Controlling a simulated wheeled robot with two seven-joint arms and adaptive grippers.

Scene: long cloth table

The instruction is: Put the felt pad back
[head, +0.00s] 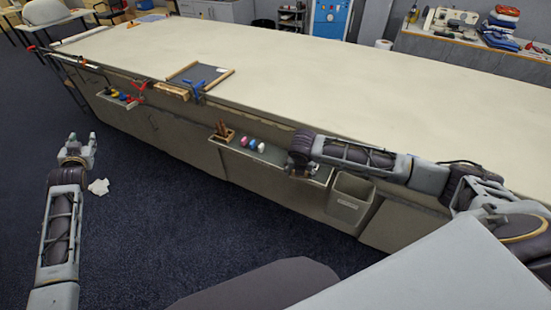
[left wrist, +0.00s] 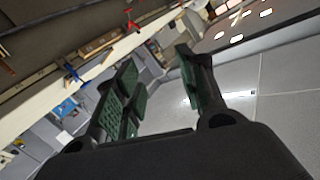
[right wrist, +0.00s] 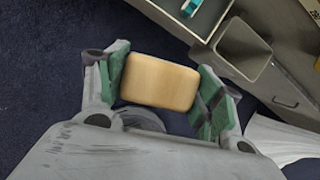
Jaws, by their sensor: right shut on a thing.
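A tan block with rounded corners and a wood-like face (right wrist: 160,82), which I take to be the felt pad, sits between the fingers of my right gripper (right wrist: 162,88). The green finger pads close on its two ends, over the dark floor. My left gripper (head: 78,150) hangs over the floor at the left, away from the table. In the left wrist view it is open and empty (left wrist: 160,75).
A shelf (head: 283,158) on the table's side holds a wooden holder (head: 223,133) and small coloured items. A grey bin (head: 350,197) hangs right of it. A dark panel with wooden bars (head: 200,76) lies at the table edge. The tabletop (head: 330,85) is mostly clear.

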